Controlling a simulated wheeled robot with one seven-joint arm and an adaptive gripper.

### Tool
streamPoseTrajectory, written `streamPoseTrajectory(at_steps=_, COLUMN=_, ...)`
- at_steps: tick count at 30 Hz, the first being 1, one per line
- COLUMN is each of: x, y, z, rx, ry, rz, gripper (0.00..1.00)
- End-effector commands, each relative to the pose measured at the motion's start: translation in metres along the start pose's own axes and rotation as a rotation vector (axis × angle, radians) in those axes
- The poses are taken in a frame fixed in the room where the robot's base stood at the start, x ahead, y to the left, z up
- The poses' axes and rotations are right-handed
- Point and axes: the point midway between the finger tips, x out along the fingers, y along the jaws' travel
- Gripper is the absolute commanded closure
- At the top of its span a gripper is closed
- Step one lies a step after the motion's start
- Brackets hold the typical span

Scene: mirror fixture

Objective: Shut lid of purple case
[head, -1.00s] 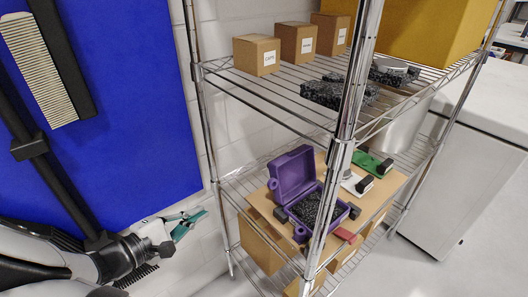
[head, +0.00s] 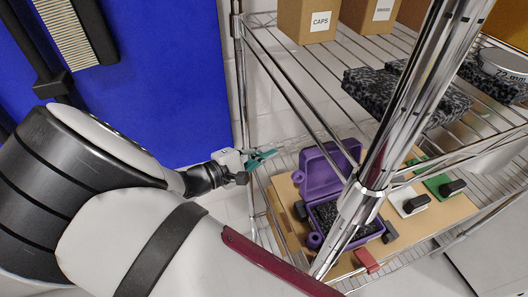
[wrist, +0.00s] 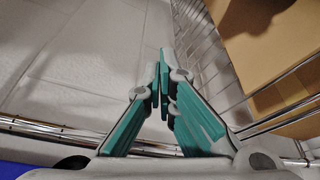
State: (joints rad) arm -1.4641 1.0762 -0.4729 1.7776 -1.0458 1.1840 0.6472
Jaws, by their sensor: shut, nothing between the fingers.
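The purple case (head: 312,178) stands with its lid raised on a brown board on the lower shelf in the head view. Dark speckled foam fills its base. A chrome shelf post hides part of its right side. My gripper (head: 270,154) is left of the case, apart from it, near the shelf's left edge. Its teal fingers are shut and empty. In the wrist view my gripper (wrist: 163,75) shows its fingertips together, with a pale surface and shelf wires around them. The case does not show in the wrist view.
The chrome post (head: 393,100) stands in front of the case. The upper wire shelf (head: 300,75) holds boxes (head: 308,18) and dark foam blocks (head: 405,95).

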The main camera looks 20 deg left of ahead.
Motion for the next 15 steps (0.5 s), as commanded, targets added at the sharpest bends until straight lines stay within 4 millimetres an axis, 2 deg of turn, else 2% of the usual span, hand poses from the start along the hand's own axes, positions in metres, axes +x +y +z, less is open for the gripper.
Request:
streamPoseTrajectory(at_steps=3, x=0.026, y=0.0, z=0.001, rx=0.0, ry=-0.004, rz=0.0, gripper=1.0)
streamPoseTrajectory(at_steps=9, x=0.064, y=-0.001, z=0.001, rx=-0.001, ry=-0.004, rz=0.0, gripper=1.0)
streamPoseTrajectory(at_steps=15, x=0.053, y=0.0, z=0.026, rx=-0.001, ry=0.002, rz=0.0, gripper=1.0)
